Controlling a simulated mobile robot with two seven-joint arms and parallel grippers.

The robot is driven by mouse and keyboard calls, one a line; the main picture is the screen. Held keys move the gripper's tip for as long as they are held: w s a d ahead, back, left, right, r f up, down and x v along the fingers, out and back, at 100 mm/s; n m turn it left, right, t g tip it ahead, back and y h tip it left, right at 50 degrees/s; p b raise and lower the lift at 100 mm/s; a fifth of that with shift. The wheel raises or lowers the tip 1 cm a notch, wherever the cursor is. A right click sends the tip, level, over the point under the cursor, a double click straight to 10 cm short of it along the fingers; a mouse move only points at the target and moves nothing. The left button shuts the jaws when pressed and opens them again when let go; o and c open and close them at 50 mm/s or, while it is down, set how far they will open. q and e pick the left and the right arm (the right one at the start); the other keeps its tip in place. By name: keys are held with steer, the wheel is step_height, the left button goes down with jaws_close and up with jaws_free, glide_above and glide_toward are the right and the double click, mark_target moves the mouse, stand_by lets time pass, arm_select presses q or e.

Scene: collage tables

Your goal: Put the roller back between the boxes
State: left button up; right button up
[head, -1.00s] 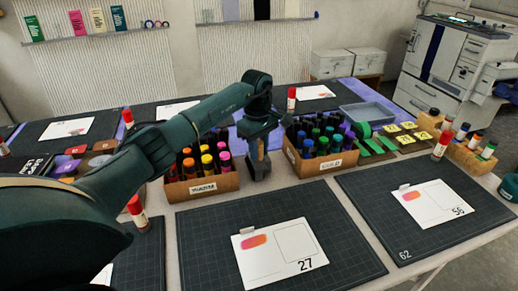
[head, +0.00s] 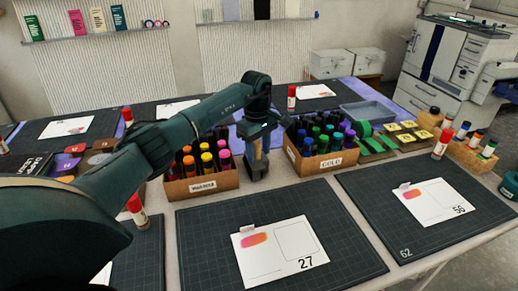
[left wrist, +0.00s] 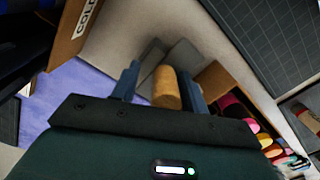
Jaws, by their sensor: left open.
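The roller's wooden handle (left wrist: 166,88) stands between the two open fingers of my left gripper (left wrist: 160,78) in the left wrist view. A gap shows beside the handle. In the head view my left gripper (head: 256,150) points down into the gap between two cardboard boxes, with the roller (head: 257,171) below it, resting on the table. The left box (head: 203,187) holds red, yellow and pink bottles. The fingers partly hide the roller. My right gripper is not in view.
Dark cutting mats with white cards, such as the front mat (head: 340,262) and the right mat (head: 370,195), lie in front of the boxes. A glue stick (head: 137,210) stands at front left. A shallow tray (head: 366,115) lies behind the GOLD box.

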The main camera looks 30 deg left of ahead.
arm_select(q)
steer(key=shift+s+d+f, duration=0.15)
steer(key=shift+f, duration=0.15)
steer(key=shift+r+p, duration=0.3)
steer(key=shift+r, duration=0.05)
step_height(320, 180, up, 13)
steer(key=shift+w+a, duration=0.2)
steer(key=shift+a, duration=0.1)
steer(key=shift+f, duration=0.1)
